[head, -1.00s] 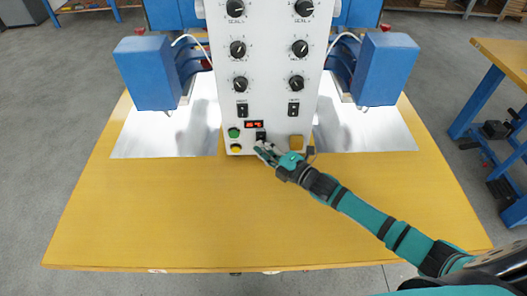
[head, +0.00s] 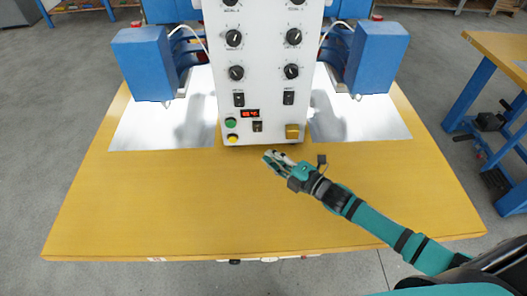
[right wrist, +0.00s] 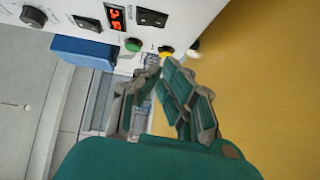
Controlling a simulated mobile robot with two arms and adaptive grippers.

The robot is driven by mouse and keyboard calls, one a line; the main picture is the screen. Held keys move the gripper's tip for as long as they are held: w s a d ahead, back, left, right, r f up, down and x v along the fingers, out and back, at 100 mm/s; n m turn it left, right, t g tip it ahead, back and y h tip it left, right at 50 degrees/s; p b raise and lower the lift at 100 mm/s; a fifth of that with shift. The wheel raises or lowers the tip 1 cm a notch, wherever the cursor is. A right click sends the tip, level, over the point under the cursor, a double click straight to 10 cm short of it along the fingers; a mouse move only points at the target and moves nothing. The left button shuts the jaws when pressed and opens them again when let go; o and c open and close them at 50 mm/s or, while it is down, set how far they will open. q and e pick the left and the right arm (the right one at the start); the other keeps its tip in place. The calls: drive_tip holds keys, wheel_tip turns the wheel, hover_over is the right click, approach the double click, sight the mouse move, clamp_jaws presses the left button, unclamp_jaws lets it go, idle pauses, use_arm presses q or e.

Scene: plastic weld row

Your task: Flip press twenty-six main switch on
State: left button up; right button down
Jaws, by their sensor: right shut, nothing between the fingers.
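The white control panel (head: 262,75) of the press stands at the back middle of the table. Low on its front, a small dark switch (head: 257,127) sits under a lit red display (head: 250,113). I cannot read its position or any press number. Two dark rocker switches (head: 239,99) (head: 288,97) sit higher up. My right gripper (head: 268,156) is shut and empty, below and in front of the panel, apart from the switch. In the right wrist view its fingers (right wrist: 162,68) point toward the panel's lower edge. My left gripper is not in view.
A green button (head: 230,122) and a yellow button (head: 232,138) lie left of the switch; an orange square control (head: 292,131) lies right. Blue press units (head: 145,63) (head: 375,56) flank the panel over metal plates. The yellow tabletop (head: 180,205) in front is clear.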

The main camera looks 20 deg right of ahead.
drive_tip(key=v, duration=0.4)
drive_tip(key=shift+s+f, duration=0.15)
drive_tip(key=shift+s, duration=0.2)
drive_tip(key=shift+s+d, duration=0.15)
drive_tip(key=shift+s, duration=0.05)
drive_tip(key=shift+s+d, duration=0.1)
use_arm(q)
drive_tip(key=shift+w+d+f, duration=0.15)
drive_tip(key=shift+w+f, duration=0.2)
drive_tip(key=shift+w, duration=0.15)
use_arm(e)
drive_tip(key=shift+s, duration=0.1)
drive_tip(key=shift+f, duration=0.1)
